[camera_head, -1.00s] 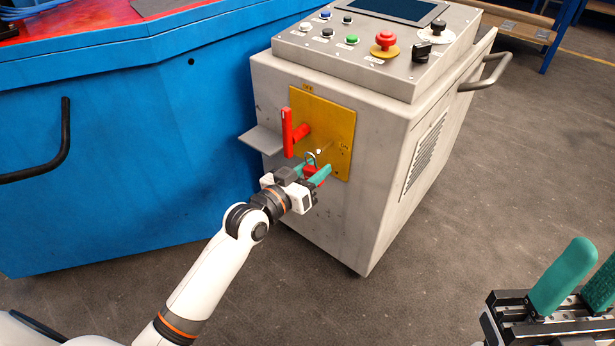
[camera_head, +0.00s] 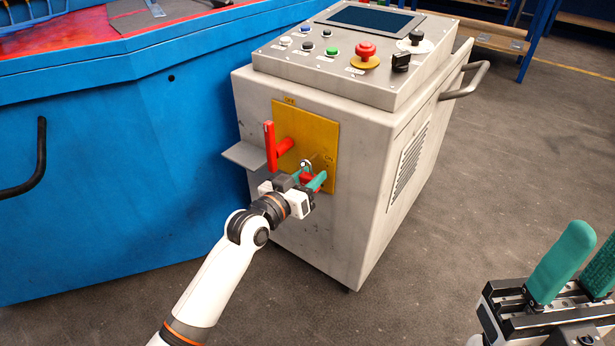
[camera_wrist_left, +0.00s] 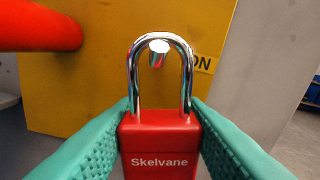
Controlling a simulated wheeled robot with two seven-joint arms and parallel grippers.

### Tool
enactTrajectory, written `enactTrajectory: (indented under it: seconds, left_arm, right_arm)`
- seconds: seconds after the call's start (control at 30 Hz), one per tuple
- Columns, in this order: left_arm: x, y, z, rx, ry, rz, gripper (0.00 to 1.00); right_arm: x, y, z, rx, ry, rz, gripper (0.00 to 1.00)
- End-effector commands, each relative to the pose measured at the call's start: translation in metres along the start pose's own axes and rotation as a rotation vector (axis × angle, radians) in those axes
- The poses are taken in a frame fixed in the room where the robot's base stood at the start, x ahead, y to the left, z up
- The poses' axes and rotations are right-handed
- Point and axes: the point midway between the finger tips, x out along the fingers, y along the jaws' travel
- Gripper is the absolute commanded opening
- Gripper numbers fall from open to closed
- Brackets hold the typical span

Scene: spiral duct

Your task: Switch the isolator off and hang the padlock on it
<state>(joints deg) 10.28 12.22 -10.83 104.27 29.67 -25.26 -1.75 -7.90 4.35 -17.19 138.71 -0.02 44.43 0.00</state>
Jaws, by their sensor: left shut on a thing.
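The isolator is a yellow plate (camera_head: 318,137) on the grey cabinet's front with a red lever (camera_head: 270,147). The lever stands upright below the OFF label, away from the ON label. My left gripper (camera_head: 308,184) is shut on the red padlock (camera_wrist_left: 158,148), gripping its body from both sides. The padlock is upright, its shackle (camera_wrist_left: 132,75) up, in front of the plate's lower right. The metal pin (camera_wrist_left: 159,47) shows at the top inside of the shackle loop; I cannot tell whether the shackle rests on it. My right gripper (camera_head: 580,275) is open and empty, partly cut off at lower right.
A small grey shelf (camera_head: 244,156) juts from the cabinet's left side. The cabinet (camera_head: 350,215) has buttons and a red emergency stop (camera_head: 366,52) on top. A blue machine (camera_head: 110,170) stands close on the left. The floor right of the cabinet is clear.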

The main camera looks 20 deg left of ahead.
Motion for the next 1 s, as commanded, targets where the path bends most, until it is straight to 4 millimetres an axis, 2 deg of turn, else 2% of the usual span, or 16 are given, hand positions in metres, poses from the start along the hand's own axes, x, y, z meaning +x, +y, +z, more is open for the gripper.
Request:
enactTrajectory:
  seconds: [0.47,0.5,0.6,0.63,0.87,1.0]
  left_arm:
    - [0.0,0.0,0.0003,0.0,-0.001,0.0,0.1]
    - [0.0,0.0,0.0003,0.0,-0.001,0.0,0.44]
    - [0.0,-0.0001,0.0002,0.0,-0.001,0.0,0.61]
    - [0.0,0.0,0.0002,0.0,-0.001,0.0,0.63]
    - [-0.0001,0.0,-0.0004,0.0,0.0,0.0,0.63]
    - [-0.0069,0.0004,0.0004,0.001,0.001,0.001,0.63]
  right_arm:
    - [-0.0012,0.0003,-0.0003,0.001,0.002,0.002,0.36]
    - [-0.0012,0.0004,-0.0003,0.001,0.002,0.002,0.36]
    - [-0.001,0.0005,-0.0002,0.001,0.001,0.004,0.36]
    - [-0.0009,0.0005,-0.0002,0.001,0.0,0.004,0.36]
    - [-0.0004,0.0005,-0.0001,0.001,-0.002,0.005,0.36]
    - [0.0036,0.0004,0.0009,0.001,-0.006,0.005,0.36]
